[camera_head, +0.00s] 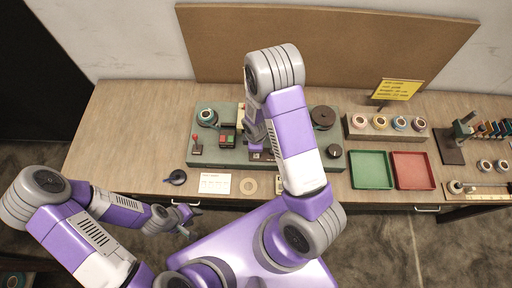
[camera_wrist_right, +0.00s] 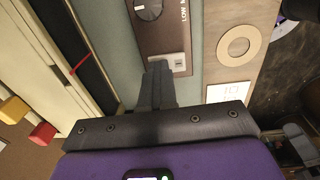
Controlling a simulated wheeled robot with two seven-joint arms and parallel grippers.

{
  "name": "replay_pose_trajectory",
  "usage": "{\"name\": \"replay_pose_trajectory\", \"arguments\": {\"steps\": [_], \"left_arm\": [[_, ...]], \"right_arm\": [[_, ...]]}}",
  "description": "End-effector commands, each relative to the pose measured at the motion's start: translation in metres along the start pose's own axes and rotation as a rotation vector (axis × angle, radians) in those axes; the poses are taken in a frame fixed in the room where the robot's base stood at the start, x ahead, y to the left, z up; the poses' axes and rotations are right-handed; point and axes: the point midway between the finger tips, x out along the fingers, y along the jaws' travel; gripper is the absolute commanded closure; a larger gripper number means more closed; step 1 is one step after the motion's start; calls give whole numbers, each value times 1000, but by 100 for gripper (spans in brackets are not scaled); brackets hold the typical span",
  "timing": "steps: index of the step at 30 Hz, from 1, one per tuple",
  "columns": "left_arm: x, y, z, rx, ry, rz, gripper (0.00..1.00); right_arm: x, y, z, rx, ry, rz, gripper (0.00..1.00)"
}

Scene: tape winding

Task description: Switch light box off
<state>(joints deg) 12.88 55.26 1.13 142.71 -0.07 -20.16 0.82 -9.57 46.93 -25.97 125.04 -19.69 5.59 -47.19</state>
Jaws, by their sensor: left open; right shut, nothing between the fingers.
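The light box's brown control panel (camera_wrist_right: 165,35) shows in the right wrist view, with a round dark knob, partly cut-off lettering and a small pale switch (camera_wrist_right: 180,62). My right gripper (camera_wrist_right: 160,72) is shut and empty, its fingertips just beside the switch; I cannot tell whether they touch it. In the head view the panel (camera_head: 268,156) is mostly hidden behind my right arm, and the right fingertips are hard to make out. My left gripper (camera_head: 188,214) is open and empty, in front of the table's front edge at the left.
A green base (camera_head: 206,157) carries a red-knobbed lever (camera_head: 196,141), red and green buttons and a dark disc (camera_head: 323,117). A tan ring (camera_head: 248,186) and a white card (camera_head: 215,184) lie in front. Green (camera_head: 371,184) and red (camera_head: 430,184) trays stand right.

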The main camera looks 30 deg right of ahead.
Motion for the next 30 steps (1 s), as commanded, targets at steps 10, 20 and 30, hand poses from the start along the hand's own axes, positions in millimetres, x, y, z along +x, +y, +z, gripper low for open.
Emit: {"name": "replay_pose_trajectory", "arguments": {"steps": [10,20,30], "left_arm": [[2,0,0,0,0,0,57],[-6,2,0,0,0,0,57],[-27,10,1,0,0,0,57]], "right_arm": [[4,-22,2,-3,-14,-31,100],[-8,-19,1,-4,-11,-25,100],[-68,-9,-2,-3,6,3,100]]}}
